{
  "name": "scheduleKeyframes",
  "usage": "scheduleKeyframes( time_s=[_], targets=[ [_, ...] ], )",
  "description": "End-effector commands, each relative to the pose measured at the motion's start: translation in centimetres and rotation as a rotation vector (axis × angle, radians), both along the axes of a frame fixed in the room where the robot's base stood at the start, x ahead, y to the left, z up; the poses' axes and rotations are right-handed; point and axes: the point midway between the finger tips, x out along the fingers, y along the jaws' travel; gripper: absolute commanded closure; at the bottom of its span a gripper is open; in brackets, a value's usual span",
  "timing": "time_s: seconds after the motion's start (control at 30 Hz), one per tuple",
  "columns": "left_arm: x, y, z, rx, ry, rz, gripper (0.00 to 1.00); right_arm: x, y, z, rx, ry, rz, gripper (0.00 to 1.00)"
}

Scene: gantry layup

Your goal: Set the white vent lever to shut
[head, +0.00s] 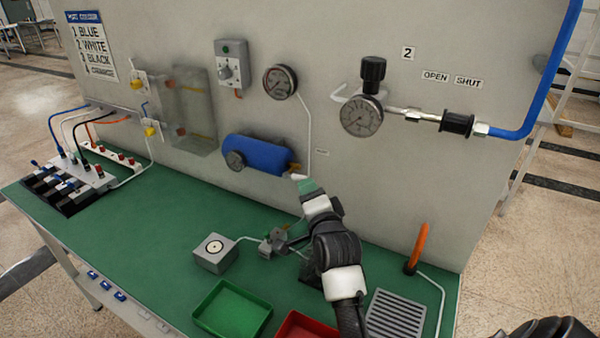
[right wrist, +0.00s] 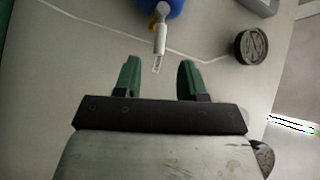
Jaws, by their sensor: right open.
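The white vent lever (head: 299,177) is at the right end of the blue tank (head: 257,155) on the grey panel, just beyond my right gripper (head: 309,187). In the right wrist view, the lever (right wrist: 160,32) extends from the blue tank (right wrist: 178,7) toward a small label (right wrist: 157,63) too blurred to read. My right gripper (right wrist: 158,80) is open, with its green fingers apart and nothing between them. The lever and label are ahead of the gap, and the fingers do not appear to touch the lever. My left gripper is not in view.
A gauge (head: 280,82) is above the tank, with a thin white tube running down beside it. Below are a grey box (head: 215,253), a small metal fixture (head: 275,241), a green tray (head: 232,309) and a red tray (head: 303,327). An orange handle (head: 417,247) stands right.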

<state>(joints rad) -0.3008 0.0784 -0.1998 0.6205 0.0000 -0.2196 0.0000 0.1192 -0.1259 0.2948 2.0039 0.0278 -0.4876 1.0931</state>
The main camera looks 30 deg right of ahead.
Motion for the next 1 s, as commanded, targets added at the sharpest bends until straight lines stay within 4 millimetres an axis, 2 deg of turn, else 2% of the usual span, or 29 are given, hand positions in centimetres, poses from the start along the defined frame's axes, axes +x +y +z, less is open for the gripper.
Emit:
scheduleKeyframes(
  time_s=[0.03, 0.17, 0.4, 0.57, 0.83, 1.0],
  targets=[
    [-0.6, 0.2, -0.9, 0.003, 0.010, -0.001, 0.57, 1.1, -0.3, -0.2, -0.001, -0.004, 0.000, 0.59],
    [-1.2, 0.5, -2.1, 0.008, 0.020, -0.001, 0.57, 3.5, -1.0, -0.2, -0.002, -0.003, 0.000, 0.59],
    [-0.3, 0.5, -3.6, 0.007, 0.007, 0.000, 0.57, 7.0, -2.0, -0.1, -0.001, -0.002, 0.001, 0.59],
    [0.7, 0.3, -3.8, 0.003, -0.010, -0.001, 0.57, 7.9, -2.3, 0.2, 0.000, -0.001, 0.000, 0.59],
    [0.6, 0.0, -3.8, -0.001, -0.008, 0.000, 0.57, 8.1, -2.3, 0.2, 0.000, 0.000, 0.000, 0.59],
    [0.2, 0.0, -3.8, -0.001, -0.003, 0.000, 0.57, 8.0, -2.3, 0.2, 0.001, 0.000, 0.000, 0.84]
  ],
)
